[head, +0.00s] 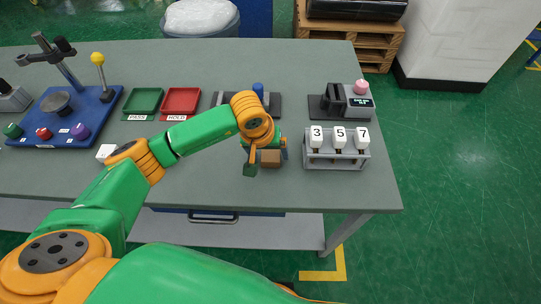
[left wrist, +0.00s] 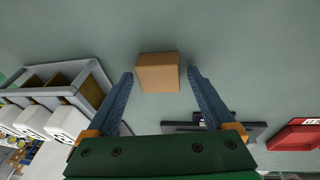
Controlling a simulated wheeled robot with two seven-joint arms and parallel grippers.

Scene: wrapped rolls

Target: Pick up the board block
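The board block, a small brown block (head: 270,159), lies on the grey-green table near its front edge. In the left wrist view the brown block (left wrist: 158,72) sits between the tips of the two blue fingers, with a gap on each side. My left gripper (head: 267,156) is open and empty, pointing down over the block. Part of the block is hidden by the gripper in the head view. My right gripper is not in view.
A rack with white tags 3, 5 and 7 (head: 337,160) stands right of the block. A grey fixture with a blue knob (head: 258,91) is behind the gripper. Green (head: 144,101) and red (head: 181,101) trays and a blue control board (head: 70,118) are on the left.

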